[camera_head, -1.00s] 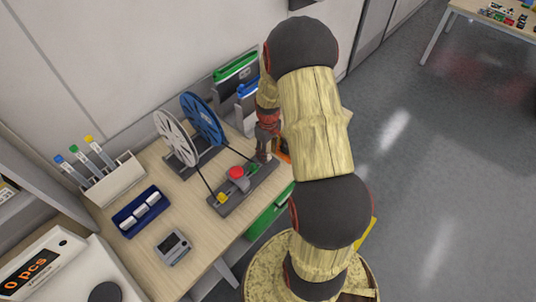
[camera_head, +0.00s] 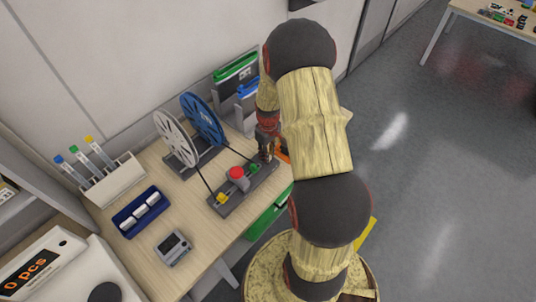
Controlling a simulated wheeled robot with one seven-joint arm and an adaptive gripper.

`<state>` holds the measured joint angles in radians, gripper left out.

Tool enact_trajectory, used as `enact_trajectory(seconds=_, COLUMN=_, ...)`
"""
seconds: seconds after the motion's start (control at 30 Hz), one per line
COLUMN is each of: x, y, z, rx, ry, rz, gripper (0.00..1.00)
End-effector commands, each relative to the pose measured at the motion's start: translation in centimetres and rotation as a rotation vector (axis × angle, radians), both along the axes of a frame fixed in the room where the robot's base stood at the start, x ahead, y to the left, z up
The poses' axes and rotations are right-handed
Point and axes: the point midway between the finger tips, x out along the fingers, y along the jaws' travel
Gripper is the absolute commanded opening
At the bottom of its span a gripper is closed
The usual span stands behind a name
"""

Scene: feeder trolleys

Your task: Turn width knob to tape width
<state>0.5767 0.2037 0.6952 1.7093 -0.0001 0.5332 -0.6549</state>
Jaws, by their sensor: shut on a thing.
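A dark splicing fixture (camera_head: 228,206) lies near the front edge of the wooden bench. It carries a red knob or button (camera_head: 236,173) on a grey block, a yellow part (camera_head: 221,198) at its left end and a green part (camera_head: 254,168) toward its right end. My gripper (camera_head: 265,155) is at the right end of this fixture, partly hidden by my arm. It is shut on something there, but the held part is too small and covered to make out. The width knob cannot be told for certain.
A white reel (camera_head: 175,137) and a blue reel (camera_head: 202,118) stand behind the fixture. A pen holder (camera_head: 115,184), a blue tray (camera_head: 140,212) and a small grey device (camera_head: 173,248) are at left. A green bin (camera_head: 268,216) is below the bench edge.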

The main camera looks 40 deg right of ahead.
Motion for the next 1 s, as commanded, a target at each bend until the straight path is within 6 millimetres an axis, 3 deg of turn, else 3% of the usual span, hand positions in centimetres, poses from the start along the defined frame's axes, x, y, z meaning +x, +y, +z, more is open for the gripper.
enact_trajectory(seconds=0.13, x=-0.01, y=0.02, z=0.0, rx=0.0, ry=0.0, rz=0.0, gripper=0.0)
enact_trajectory(seconds=0.53, x=-0.01, y=0.02, z=-0.01, rx=0.0, ry=0.0, rz=-0.057, gripper=0.0)
enact_trajectory(seconds=1.0, x=-0.02, y=0.04, z=-0.02, rx=0.001, ry=0.001, rz=-0.413, gripper=0.0)
